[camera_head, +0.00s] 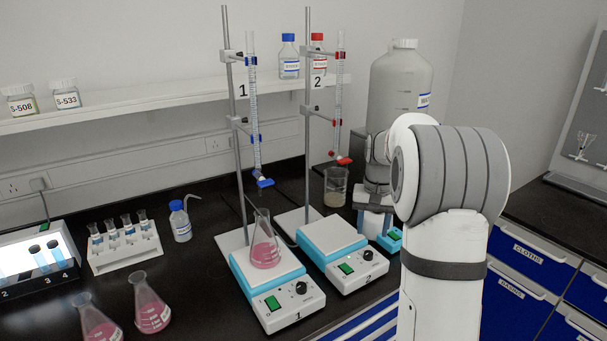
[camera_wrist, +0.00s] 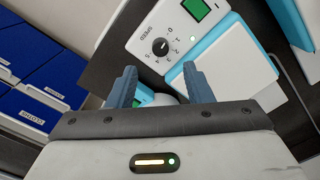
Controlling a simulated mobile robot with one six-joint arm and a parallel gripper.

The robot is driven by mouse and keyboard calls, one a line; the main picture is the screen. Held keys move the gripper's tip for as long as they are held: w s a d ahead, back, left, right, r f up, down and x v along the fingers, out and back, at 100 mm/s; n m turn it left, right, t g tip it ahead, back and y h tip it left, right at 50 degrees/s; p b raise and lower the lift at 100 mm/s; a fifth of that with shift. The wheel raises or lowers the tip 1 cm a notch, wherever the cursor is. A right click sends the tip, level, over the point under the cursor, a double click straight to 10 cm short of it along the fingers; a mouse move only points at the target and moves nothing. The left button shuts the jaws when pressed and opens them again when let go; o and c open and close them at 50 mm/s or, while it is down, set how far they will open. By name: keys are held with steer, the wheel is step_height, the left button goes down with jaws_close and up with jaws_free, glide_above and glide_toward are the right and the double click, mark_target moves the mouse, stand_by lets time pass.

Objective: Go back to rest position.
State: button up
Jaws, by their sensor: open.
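My gripper (camera_head: 375,226) hangs beyond my arm on the right of the head view, partly hidden by it. Its two blue fingers are apart in the wrist view (camera_wrist: 158,75), with nothing clearly held between them. A white and light blue device with a speed knob (camera_wrist: 160,46) and a green button or display (camera_wrist: 196,9) lies ahead of the fingers. A small white rounded thing (camera_wrist: 166,98) shows partly between the finger bases; I cannot tell what it is.
Stirrer 1 (camera_head: 285,302) bears a flask of pink liquid (camera_head: 265,246). Stirrer 2 (camera_head: 355,275) has a bare plate. Stands 1 (camera_head: 238,150) and 2 (camera_head: 306,140) hold burettes. A beaker (camera_head: 335,187) and large bottle (camera_head: 398,85) stand near my gripper. Two pink flasks (camera_head: 150,310) stand front left.

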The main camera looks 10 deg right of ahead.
steer(key=s+a+r+n+t, duration=0.1)
steer(key=s+a+r+n, duration=0.25)
steer(key=s+a, duration=0.9)
steer(key=s+a+f+n+t, duration=0.1)
steer(key=s+a+f, duration=0.1)
steer(key=s, duration=1.2)
steer(key=shift+a+t, duration=0.3)
steer(key=shift+a, duration=0.4)
steer(key=shift+s+d+f, duration=0.1)
